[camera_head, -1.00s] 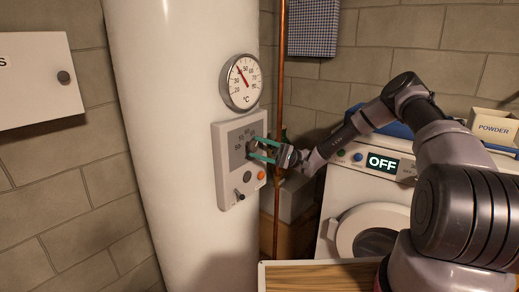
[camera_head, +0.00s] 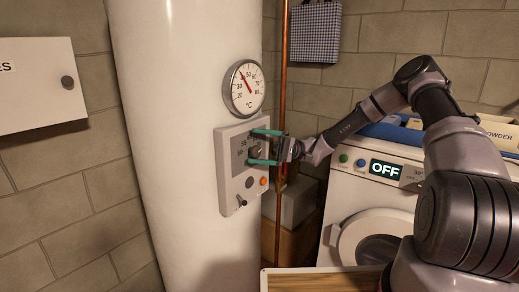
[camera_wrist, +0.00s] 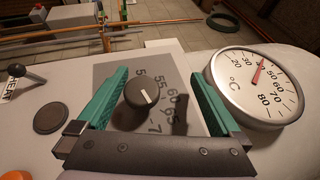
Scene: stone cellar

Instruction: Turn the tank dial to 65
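The tank dial (camera_wrist: 142,95) is a dark round knob with a white pointer line, on a grey scale plate on the control panel (camera_head: 229,187) of the white tank (camera_head: 170,120). In the wrist view, scale numbers including 55 and 60 show beside it; the exact setting cannot be read. My gripper (camera_head: 265,147) has green fingers, spread open. In the wrist view, my gripper (camera_wrist: 155,100) has one finger on each side of the knob, with gaps visible between fingers and knob. In the head view the fingers hide part of the scale.
A round thermometer (camera_head: 244,88) sits above the panel, close to one finger in the wrist view. A lever (camera_head: 241,200), a grey disc and an orange button (camera_head: 264,181) sit low on the panel. A copper pipe (camera_head: 282,100) and a washing machine (camera_head: 350,200) reading OFF stand right.

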